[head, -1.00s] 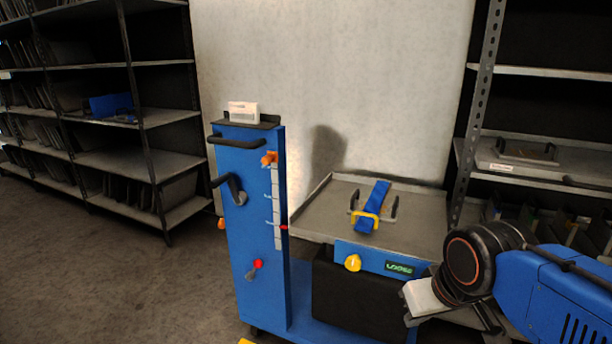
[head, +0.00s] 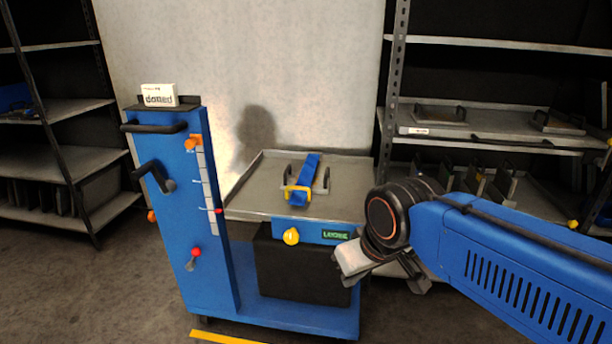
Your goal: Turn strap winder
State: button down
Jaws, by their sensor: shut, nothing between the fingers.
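The strap winder appears to be the yellow knob (head: 291,236) on the blue front panel of the cart's tray. A small green display (head: 335,236) beside it seems to read "LOOSE", though it is blurred. A blue strap (head: 306,172) runs over a die with dark handles on the grey tray (head: 252,203), with a yellow buckle (head: 297,192) at its near end. My gripper (head: 385,275) is to the right of the knob and apart from it, in front of the tray's right end. It is shut and empty; its fingertips are partly hidden by my wrist.
A rack (head: 470,125) with dies stands behind my arm at right. Another rack (head: 60,165) is at left.

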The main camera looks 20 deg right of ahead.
aim_at(291, 236)
jog(key=z, duration=0.45)
jog(key=l+u, duration=0.3)
jog(key=l, duration=0.5)
jog(key=l+u, duration=0.3)
jog(key=l, duration=0.5)
